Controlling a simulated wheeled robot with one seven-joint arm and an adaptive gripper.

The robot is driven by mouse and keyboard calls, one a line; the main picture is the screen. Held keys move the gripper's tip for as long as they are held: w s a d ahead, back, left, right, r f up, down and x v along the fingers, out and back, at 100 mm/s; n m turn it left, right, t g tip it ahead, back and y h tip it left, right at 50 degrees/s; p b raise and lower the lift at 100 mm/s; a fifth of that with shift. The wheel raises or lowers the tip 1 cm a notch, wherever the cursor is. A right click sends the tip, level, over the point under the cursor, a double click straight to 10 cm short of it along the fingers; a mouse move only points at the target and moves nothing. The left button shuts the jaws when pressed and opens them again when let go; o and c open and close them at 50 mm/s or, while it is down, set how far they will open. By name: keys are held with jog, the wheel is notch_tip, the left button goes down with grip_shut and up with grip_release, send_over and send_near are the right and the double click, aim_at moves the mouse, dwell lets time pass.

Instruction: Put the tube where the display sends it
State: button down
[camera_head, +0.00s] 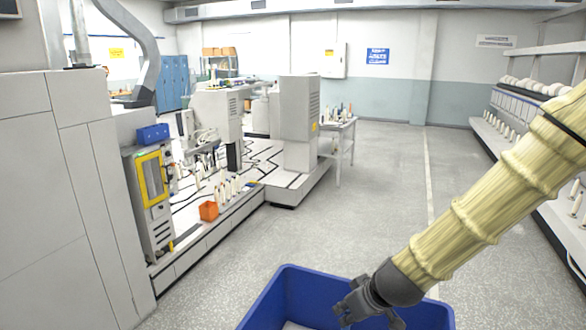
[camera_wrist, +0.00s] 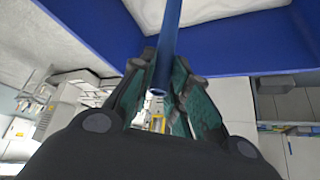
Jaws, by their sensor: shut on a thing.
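My gripper (camera_head: 352,310) is at the bottom of the head view, over the blue bin (camera_head: 268,302). In the wrist view my gripper (camera_wrist: 165,72) is shut on a slim blue tube (camera_wrist: 167,45). The tube's open end points toward the wrist camera, and its far part extends over the bin, whose blue wall (camera_wrist: 225,62) and pale inside show there. The tube cannot be made out in the head view. A yellow-framed panel (camera_head: 153,180) is on a grey cabinet at the left. I cannot read any display.
A small orange box (camera_head: 208,211) and several pale bobbins (camera_head: 228,190) stand on the low machine platform at the left. A grey column (camera_head: 299,125) rises behind them. Racks with bobbins line the right wall. The grey floor (camera_head: 385,190) between is clear.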

jog(key=shift+w+f, duration=0.1)
jog(key=shift+f, duration=0.05)
jog(key=c, duration=1.6)
grip_release()
jog(key=o, duration=0.3)
jog(key=v, duration=1.2)
